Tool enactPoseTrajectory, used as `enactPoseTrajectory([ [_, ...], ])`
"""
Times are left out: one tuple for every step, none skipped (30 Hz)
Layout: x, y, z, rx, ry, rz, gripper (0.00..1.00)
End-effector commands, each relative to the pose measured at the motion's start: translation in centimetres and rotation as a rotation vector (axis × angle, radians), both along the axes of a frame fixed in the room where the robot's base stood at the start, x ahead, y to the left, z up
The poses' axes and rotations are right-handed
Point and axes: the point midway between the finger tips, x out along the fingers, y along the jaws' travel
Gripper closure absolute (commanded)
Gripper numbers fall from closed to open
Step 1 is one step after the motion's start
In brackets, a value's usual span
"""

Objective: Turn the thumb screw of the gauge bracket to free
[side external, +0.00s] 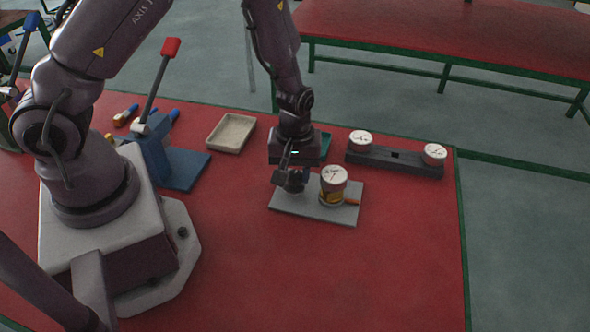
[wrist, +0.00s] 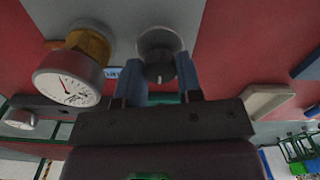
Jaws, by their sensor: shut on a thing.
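The thumb screw (wrist: 160,45) is a round grey knob with a small mark on its face, seen in the wrist view. My gripper (wrist: 158,68) has one finger on each side of it and is shut on it. The gauge bracket is a grey plate (side external: 298,206) lying on the red bench, and my gripper (side external: 290,180) reaches down over its left part in the side view. A white-faced gauge (side external: 334,176) with a brass-coloured body stands on the plate, close to the right of my gripper. The gauge also shows in the wrist view (wrist: 68,78). The fingers hide most of the screw in the side view.
A dark bar (side external: 395,163) carrying two white gauges lies behind to the right. A beige tray (side external: 231,133) and a blue lever press (side external: 155,155) with a red-ended lever stand to the left. The red bench (side external: 400,260) is clear in front and at right.

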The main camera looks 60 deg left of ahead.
Motion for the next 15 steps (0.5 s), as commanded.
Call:
enactPoseTrajectory([
  [0.04, 0.0, 0.07, -0.001, -0.002, 0.003, 0.9],
  [0.04, 0.0, 0.07, -0.001, -0.002, 0.003, 0.9],
  [0.05, 0.0, 0.07, -0.001, -0.002, 0.003, 0.6],
  [0.05, 0.0, 0.06, -0.001, -0.002, 0.003, 0.53],
  [0.04, 0.01, 0.06, -0.001, -0.002, 0.002, 0.46],
  [0.04, 0.01, 0.05, -0.001, -0.001, 0.002, 0.41],
  [0.03, 0.01, 0.05, -0.001, -0.001, 0.002, 0.41],
  [0.03, 0.01, 0.04, -0.001, -0.001, 0.002, 0.41],
  [0.03, 0.01, 0.03, -0.001, -0.001, 0.001, 0.41],
  [0.02, 0.01, 0.03, -0.001, -0.001, 0.001, 0.41],
  [0.02, 0.01, 0.02, -0.001, -0.001, 0.001, 0.41],
  [0.02, 0.01, 0.02, -0.001, -0.001, 0.001, 0.41],
  [0.02, 0.01, 0.03, -0.001, -0.001, 0.0, 0.41],
  [0.03, 0.01, 0.07, 0.0, -0.001, 0.0, 0.41],
  [0.04, 0.0, 0.2, 0.0, -0.001, 0.0, 0.41],
])
